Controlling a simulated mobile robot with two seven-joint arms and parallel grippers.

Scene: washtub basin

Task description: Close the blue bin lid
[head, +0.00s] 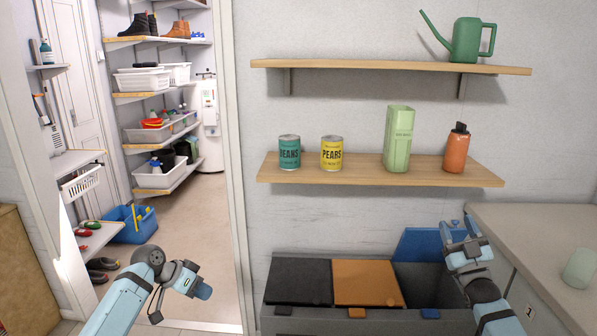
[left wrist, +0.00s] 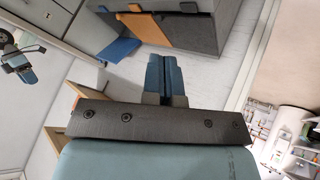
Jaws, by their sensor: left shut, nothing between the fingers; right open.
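The blue bin lid (head: 420,245) stands raised at the back of the right-hand compartment of the bin unit (head: 350,322), whose dark inside shows. The lid also shows at the unit's end in the left wrist view (left wrist: 118,49). My right gripper (head: 462,232) is open and empty, over the right side of the lid in the head view, hiding part of it; I cannot tell whether they touch. My left gripper (head: 203,291) is shut and empty, left of the bins and away from the lid. Its closed fingers show in the left wrist view (left wrist: 166,75).
The black lid (head: 300,280) and the orange lid (head: 366,282) beside the open compartment are down. A grey counter (head: 540,230) with a pale green cup (head: 580,268) stands close on the right. A wooden shelf (head: 380,175) with cans and bottles hangs above the bins.

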